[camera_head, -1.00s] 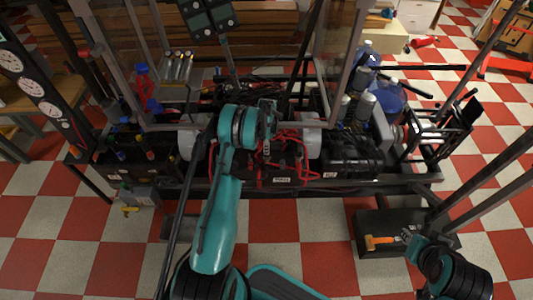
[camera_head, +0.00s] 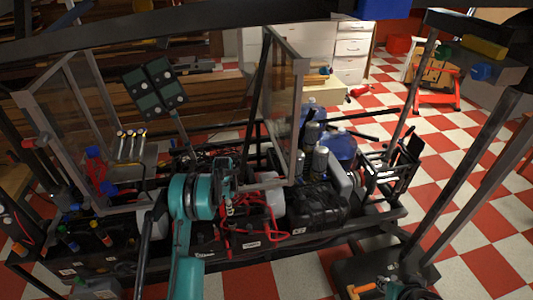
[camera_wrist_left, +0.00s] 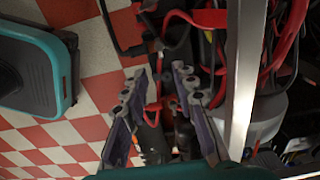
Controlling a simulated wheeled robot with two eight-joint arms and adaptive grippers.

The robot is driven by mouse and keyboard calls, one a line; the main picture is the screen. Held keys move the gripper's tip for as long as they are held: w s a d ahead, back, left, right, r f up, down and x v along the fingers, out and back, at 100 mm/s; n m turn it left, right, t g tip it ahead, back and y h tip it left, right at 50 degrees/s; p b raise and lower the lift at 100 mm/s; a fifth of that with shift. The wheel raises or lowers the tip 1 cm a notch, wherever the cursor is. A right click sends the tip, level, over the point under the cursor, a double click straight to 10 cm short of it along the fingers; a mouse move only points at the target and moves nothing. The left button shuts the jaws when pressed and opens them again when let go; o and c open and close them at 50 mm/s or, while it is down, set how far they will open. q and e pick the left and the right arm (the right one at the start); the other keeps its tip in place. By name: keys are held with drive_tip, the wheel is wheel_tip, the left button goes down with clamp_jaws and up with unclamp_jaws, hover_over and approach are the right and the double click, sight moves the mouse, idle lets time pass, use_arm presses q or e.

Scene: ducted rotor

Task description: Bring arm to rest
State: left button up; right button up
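My left arm (camera_head: 186,250) reaches up from the bottom of the head view, teal and black. Its left gripper (camera_head: 226,178) is over the dark frame of the machine, beside red cables. In the left wrist view the two fingers (camera_wrist_left: 158,98) stand apart with nothing held between them. Black parts and red cables show behind and between the fingers; whether they touch cannot be told.
The machine has a clear panel (camera_head: 283,110), red cables (camera_head: 243,232), a black case (camera_head: 317,207) and blue jugs (camera_head: 341,146). A metal beam (camera_wrist_left: 243,80) runs close beside my left gripper. Checkered floor (camera_head: 455,205) lies open at the right.

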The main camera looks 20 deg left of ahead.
use_arm(q)
drive_tip(key=s+d+r+n+t, duration=0.2)
drive_tip(key=s+d+r+n, duration=0.3)
drive_tip(key=r, duration=0.8)
drive_tip(key=s+d+r+t, duration=0.1)
drive_tip(key=s+d+r, duration=0.1)
drive_tip(key=d+r, duration=0.75)
drive_tip(key=s+d+r+n+t, duration=0.1)
drive_tip(key=s+d+r+n, duration=0.1)
drive_tip(key=s, duration=0.5)
drive_tip(key=s+d+r+n+t, duration=0.1)
drive_tip(key=s+d+r+n, duration=0.1)
drive_tip(key=s, duration=0.6)
drive_tip(key=s+d+r+n+t, duration=0.2)
drive_tip(key=s+d+r, duration=0.1)
drive_tip(key=s, duration=0.4)
drive_tip(key=shift+s+d+r+n, duration=0.3)
drive_tip(key=shift+d+r+n, duration=0.05)
drive_tip(key=shift+n, duration=0.05)
